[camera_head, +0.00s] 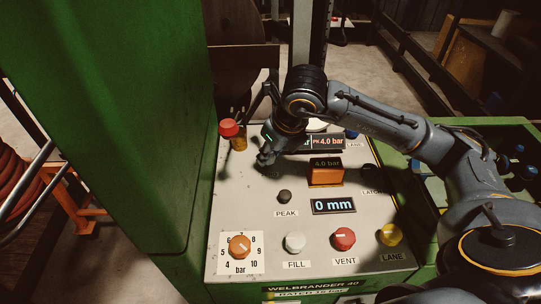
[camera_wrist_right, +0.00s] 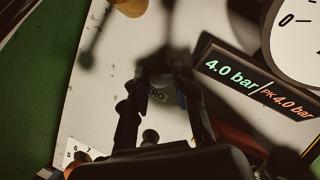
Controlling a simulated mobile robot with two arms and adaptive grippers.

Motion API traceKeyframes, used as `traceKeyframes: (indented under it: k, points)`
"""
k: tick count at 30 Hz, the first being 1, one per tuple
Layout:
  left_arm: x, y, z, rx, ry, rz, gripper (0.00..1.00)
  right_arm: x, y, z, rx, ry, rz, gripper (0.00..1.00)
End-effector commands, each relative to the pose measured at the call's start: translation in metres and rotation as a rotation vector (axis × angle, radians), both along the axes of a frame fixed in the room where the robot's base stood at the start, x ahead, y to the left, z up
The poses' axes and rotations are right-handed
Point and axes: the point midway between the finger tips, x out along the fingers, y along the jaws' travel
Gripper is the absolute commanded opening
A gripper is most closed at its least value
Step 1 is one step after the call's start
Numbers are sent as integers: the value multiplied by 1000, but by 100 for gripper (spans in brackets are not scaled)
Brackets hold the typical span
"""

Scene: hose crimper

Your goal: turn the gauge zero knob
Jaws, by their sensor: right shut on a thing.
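My right gripper (camera_head: 266,157) reaches down to the upper left of the grey control panel (camera_head: 225,205), beside the gauge display. It is shut on the gauge zero knob. In the right wrist view my right gripper (camera_wrist_right: 166,76) has its two dark fingers on either side of a small spot above a partly readable label (camera_wrist_right: 157,96). The knob itself is mostly hidden by the fingers and shadow, so its turn angle cannot be told. The pressure display (camera_wrist_right: 258,88) reads 4.0 bar and PK 4.0 bar. My left gripper is not in view.
The front row has an orange dial (camera_head: 240,247) and white, red and yellow knobs. A red-capped post (camera_head: 229,128) and green cabinet (camera_head: 120,120) stand left.

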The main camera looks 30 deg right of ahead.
Motion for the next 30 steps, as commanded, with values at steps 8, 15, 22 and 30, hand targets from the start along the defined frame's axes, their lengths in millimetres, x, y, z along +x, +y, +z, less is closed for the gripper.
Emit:
traceKeyframes:
  k: [8, 15, 22, 30]
  points:
    - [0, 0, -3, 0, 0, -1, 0, 0, 0, 1, 0, -1, -30, 0]
    - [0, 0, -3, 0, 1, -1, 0, 0, 0, 1, 0, -1, -30, 0]
    - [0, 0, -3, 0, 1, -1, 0, 0, 0, 1, -1, 0, -30, 50]
    - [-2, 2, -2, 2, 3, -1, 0, 0, 0, 1, 0, 0, -26, 50]
